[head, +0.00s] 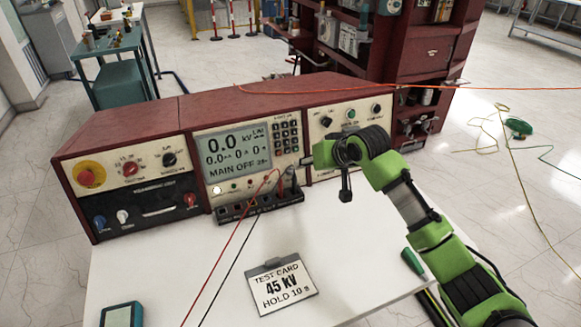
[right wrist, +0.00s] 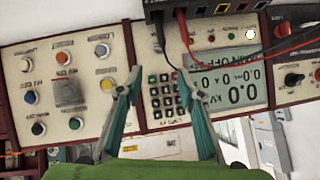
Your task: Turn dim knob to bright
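The instrument console (head: 140,120) stands on the white table. I cannot read which control is the dim knob. A black knob (head: 168,158) and a red knob (head: 129,168) sit on its left panel; black knobs (head: 326,121) also sit on the right panel, partly hidden by my arm. My right gripper (head: 306,161) is in front of the join between the display section and right panel. In the right wrist view the right gripper (right wrist: 158,88) has its fingers apart and empty, with the keypad (right wrist: 166,98) behind. My left gripper is not in view.
The lit display (head: 236,148) reads 0.0 kV. Red and black leads (head: 235,245) run from the terminal block (head: 258,205) across the table. A green-handled tool (head: 413,262) lies at the right edge. A red cabinet (head: 400,50) is behind.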

